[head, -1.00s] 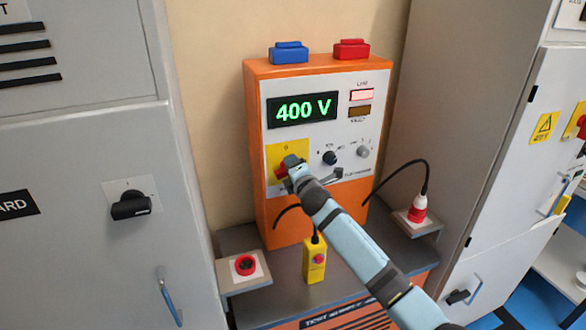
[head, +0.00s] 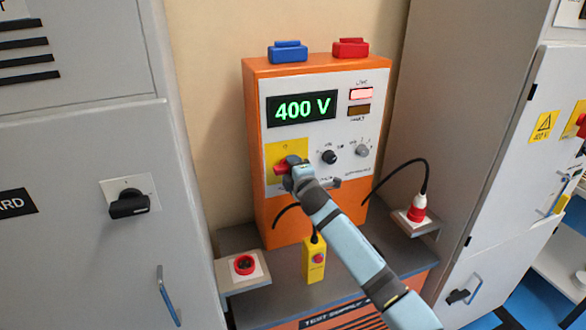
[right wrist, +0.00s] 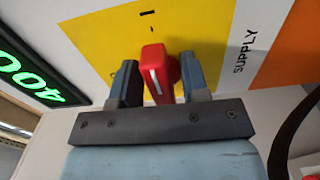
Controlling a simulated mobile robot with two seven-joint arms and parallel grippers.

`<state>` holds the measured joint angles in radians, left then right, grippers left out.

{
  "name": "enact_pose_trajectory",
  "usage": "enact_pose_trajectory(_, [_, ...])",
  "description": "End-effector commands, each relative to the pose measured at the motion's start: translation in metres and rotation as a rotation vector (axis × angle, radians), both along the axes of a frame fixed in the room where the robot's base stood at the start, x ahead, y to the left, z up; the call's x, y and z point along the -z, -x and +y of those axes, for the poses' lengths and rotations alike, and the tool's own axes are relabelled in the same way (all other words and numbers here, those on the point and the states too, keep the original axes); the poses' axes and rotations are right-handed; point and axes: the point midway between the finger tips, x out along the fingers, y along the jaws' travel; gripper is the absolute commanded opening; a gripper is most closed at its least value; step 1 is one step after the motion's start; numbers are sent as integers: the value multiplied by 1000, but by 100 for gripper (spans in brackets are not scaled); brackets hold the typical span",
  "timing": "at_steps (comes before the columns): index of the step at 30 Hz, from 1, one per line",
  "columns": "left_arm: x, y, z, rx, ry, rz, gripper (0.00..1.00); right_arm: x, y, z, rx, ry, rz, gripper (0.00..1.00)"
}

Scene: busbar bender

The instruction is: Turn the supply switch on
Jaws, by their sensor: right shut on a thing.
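The supply switch is a red knob (head: 281,167) on a yellow plate (head: 275,152) at the lower left of the supply's front panel. My right gripper (head: 290,165) reaches it from the lower right and partly covers it. In the right wrist view the red knob (right wrist: 154,62) stands between the two fingers of my right gripper (right wrist: 160,78), which is shut on it. The white line on the knob points roughly toward the "I" mark (right wrist: 147,13). The "0" side is largely hidden. My left gripper is not in view.
The display (head: 302,109) reads 400 V, and the line lamp (head: 361,94) glows pink. A black knob (head: 329,157) and a grey one (head: 362,150) sit right of the switch.

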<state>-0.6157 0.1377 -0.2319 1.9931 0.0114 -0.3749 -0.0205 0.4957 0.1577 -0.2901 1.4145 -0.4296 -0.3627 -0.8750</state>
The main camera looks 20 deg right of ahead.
Motion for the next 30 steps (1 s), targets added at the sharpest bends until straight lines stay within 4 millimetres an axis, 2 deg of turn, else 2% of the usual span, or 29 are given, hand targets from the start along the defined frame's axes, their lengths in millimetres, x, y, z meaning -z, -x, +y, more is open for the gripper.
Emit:
enact_pose_trajectory(3, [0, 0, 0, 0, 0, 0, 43, 0, 0, 0, 0, -1, -1, 18])
enact_pose_trajectory(4, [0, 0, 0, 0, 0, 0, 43, 0, 0, 0, 0, -1, -1, 46])
enact_pose_trajectory(13, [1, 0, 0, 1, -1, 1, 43, 0, 1, 0, 0, 1, 0, 47])
enact_pose_trajectory(17, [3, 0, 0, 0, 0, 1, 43, 1, 11, 0, 0, 1, 0, 47])
enact_pose_trajectory(20, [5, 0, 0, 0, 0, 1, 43, 2, 28, -1, -2, 2, -1, 47])
enact_pose_trajectory(30, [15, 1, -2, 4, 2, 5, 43, 2, 105, -4, 0, 2, 0, 47])
